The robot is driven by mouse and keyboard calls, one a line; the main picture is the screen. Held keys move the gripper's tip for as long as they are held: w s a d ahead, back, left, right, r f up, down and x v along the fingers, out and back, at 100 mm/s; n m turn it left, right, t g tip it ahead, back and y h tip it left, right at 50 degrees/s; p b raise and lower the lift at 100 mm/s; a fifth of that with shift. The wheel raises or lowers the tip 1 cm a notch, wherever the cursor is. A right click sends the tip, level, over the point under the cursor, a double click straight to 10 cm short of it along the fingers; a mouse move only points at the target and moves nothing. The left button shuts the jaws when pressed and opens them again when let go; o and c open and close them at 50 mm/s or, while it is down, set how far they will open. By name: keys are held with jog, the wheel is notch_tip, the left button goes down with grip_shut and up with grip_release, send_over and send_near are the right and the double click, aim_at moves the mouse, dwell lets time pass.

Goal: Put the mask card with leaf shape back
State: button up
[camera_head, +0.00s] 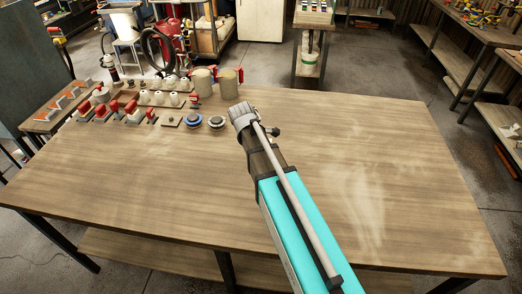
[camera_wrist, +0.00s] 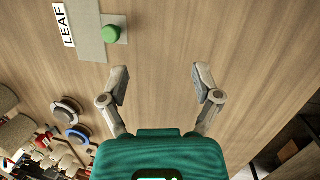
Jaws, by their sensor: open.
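In the wrist view a flat grey-green card (camera_wrist: 88,32) lies on the wooden tabletop at the upper left. A round green knob (camera_wrist: 111,34) stands at its right side. A white label reading LEAF (camera_wrist: 64,25) is at its left edge. I cannot see a leaf-shaped cutout on the card. My gripper (camera_wrist: 160,72) is open and empty over bare wood, below and to the right of the card and apart from it. In the head view I cannot make out the card or the fingers; my arm covers part of the table.
The wooden table (camera_head: 370,190) is clear at right and front. Two round discs, one blue-rimmed (camera_head: 193,121) and one dark (camera_head: 217,122), sit left of my arm.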

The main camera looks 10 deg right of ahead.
jog(key=w+a+n+h, duration=0.1)
jog(key=w+n, duration=0.6)
jog(key=n, duration=0.1)
jog(key=shift+w+a+t+b, duration=0.25)
jog(key=shift+w+t+b, duration=0.05)
jog(key=shift+t, duration=0.1)
jog(key=shift+b+x, duration=4)
jog(key=shift+x, duration=0.25)
jog(key=shift+d, duration=0.15)
jog(key=shift+d+b+x, duration=0.2)
jog(key=shift+b+x, duration=2.15)
jog(key=shift+x, duration=0.15)
